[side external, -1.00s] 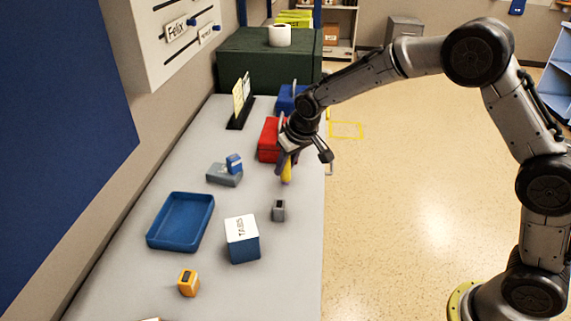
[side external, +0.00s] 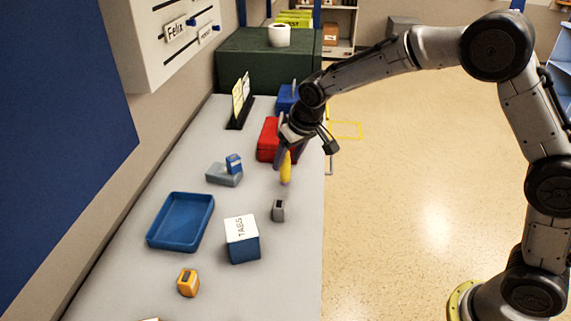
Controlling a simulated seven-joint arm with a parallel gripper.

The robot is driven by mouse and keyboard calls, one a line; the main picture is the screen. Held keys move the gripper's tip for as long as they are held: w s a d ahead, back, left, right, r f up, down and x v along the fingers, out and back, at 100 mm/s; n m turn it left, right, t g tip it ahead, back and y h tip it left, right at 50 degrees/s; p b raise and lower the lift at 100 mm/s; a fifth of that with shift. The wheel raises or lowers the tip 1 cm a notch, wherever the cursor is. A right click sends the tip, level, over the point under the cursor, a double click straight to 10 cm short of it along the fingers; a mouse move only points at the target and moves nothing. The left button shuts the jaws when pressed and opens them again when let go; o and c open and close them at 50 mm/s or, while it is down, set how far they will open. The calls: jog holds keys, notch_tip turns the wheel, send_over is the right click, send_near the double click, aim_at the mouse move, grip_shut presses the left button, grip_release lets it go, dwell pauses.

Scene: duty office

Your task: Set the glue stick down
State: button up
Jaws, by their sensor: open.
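The glue stick (side external: 286,168) is the slim yellow upright thing at the right side of the grey table, just in front of the red box. My gripper (side external: 283,160) is over it, pointing down, with its jaws open. One finger shows just left of the glue stick, and the stick's top is hidden by the gripper. The stick's lower end appears to be at the table top, but I cannot tell for sure that it touches.
A blue tray (side external: 181,244), a stapler-like grey item (side external: 222,174) and an orange block (side external: 188,283) lie left. The red box (side external: 267,140) is close behind my gripper.

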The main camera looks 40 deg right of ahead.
jog(key=v, duration=0.9)
jog(key=s+d+r, duration=0.2)
jog(key=s, duration=0.6)
jog(key=s+d+r, duration=0.2)
jog(key=s+d, duration=0.1)
jog(key=s, duration=0.4)
jog(key=s+d+r, duration=0.2)
jog(key=s, duration=0.6)
jog(key=s+f+t, duration=0.1)
jog(key=s+f, duration=0.3)
jog(key=s, duration=0.5)
jog(key=shift+d, duration=0.4)
